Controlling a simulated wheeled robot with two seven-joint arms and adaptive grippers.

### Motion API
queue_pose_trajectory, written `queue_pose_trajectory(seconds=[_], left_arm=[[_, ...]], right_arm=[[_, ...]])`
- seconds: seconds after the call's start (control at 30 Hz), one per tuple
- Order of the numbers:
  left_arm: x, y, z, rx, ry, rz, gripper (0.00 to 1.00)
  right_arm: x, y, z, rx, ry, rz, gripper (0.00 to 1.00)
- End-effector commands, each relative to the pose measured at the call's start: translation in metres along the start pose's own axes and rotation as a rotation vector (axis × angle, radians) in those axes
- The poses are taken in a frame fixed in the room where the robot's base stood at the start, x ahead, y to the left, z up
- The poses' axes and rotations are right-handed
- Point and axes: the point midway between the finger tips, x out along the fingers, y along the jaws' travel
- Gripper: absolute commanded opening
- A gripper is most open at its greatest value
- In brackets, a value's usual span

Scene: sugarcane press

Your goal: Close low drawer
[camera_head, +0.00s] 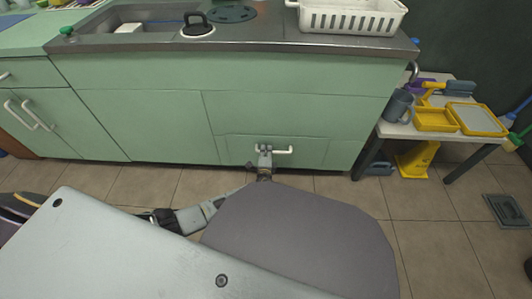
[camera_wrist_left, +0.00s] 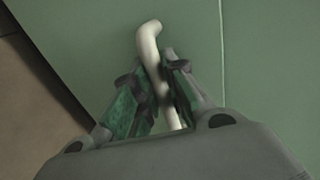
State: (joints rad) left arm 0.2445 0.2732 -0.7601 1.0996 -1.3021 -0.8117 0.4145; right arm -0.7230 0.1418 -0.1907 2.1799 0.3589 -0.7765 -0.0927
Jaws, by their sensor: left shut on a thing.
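The low drawer (camera_head: 307,156) is a pale green panel at the bottom of the counter, with a white bar handle (camera_head: 284,151). Its front looks near flush with the cabinet; I cannot tell whether a small gap is left. My left gripper (camera_head: 264,153) is at the left part of the handle. In the left wrist view, the fingers of my left gripper (camera_wrist_left: 156,88) are on either side of the white handle (camera_wrist_left: 148,38) and shut on it, with the green drawer front (camera_wrist_left: 265,60) behind. My right gripper is not in view.
The counter has a steel top (camera_head: 255,40) with a white basket (camera_head: 352,16). A side table (camera_head: 400,131) at right holds a grey jug (camera_head: 398,106) and yellow trays (camera_head: 436,120). A yellow floor sign (camera_head: 414,160) is below it.

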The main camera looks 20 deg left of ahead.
Motion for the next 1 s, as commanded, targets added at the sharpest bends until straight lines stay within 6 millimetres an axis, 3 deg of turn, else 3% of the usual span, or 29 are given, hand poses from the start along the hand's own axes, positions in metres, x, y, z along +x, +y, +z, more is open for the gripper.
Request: queue_pose_trajectory(seconds=[0.03, 0.2, 0.67, 1.0], left_arm=[[0.003, -0.003, 0.001, -0.001, 0.0, -0.002, 0.14], [0.003, -0.003, 0.001, -0.001, 0.0, -0.003, 0.35], [-0.001, -0.001, 0.001, 0.0, -0.001, -0.002, 0.35], [-0.021, -0.001, 0.001, -0.001, 0.001, -0.002, 0.35]], right_arm=[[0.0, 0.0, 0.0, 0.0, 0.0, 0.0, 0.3], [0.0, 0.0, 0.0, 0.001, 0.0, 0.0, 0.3], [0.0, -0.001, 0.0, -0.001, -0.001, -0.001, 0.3], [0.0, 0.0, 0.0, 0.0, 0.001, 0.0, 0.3]])
